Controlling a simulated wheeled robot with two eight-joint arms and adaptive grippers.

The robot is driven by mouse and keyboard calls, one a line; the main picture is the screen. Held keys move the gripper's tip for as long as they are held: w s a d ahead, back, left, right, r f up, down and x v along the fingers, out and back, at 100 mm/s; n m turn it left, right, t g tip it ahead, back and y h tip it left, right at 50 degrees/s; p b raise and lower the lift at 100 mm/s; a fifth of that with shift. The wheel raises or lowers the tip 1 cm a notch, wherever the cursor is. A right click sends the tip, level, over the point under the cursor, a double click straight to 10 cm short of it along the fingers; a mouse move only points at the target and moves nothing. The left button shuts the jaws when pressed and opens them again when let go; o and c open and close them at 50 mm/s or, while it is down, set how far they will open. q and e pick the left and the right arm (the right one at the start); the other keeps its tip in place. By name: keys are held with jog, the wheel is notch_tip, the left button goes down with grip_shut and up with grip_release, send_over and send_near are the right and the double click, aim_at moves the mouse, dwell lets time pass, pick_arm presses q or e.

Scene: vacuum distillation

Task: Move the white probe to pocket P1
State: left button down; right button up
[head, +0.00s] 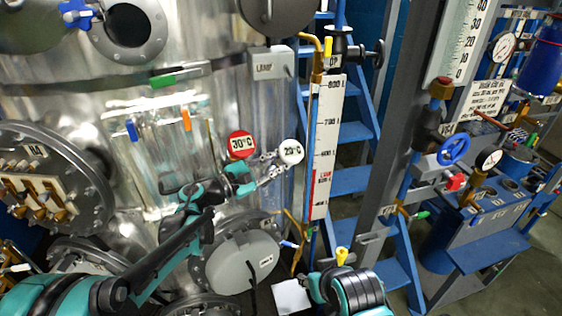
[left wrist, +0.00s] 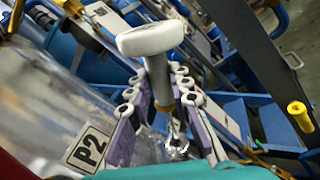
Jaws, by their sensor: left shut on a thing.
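The white probe has a round white dial head marked 29°C (head: 291,151) in the head view. In the left wrist view its white head (left wrist: 150,38) stands above the fingers, with the stem running down between them. My left gripper (head: 271,171) is shut on the probe just below its head, beside the shiny vessel; its fingers also show in the left wrist view (left wrist: 164,88). A red-headed probe marked 30°C (head: 242,144) is left of the white one, close to the gripper. A P2 label (left wrist: 88,150) shows in the left wrist view. I cannot make out a P1 label.
The metal vessel (head: 122,82) with flanges fills the left. A lamp box (head: 272,63) is above the probes, and a level scale (head: 328,150) stands to their right. Blue stairs (head: 352,180) are behind it. Part of my right arm is at the bottom.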

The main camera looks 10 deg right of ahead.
aim_at(279, 164)
pick_arm(q)
jog(key=shift+w+a+f+b, duration=0.15)
jog(key=shift+w+f+b, duration=0.2)
jog(key=shift+f+b, duration=0.3)
jog(key=shift+w+a+f+b, duration=0.1)
jog(key=shift+w+f+b, duration=0.25)
jog(key=shift+f+b, duration=0.25)
jog(key=shift+w+f, duration=0.1)
jog(key=shift+w+a+f+b, duration=0.2)
jog(key=shift+w+f+b, duration=0.2)
jog(key=shift+w+f, duration=0.2)
jog(key=c, duration=1.3)
grip_release()
jog(key=v, duration=0.8)
jog(key=shift+s, duration=0.1)
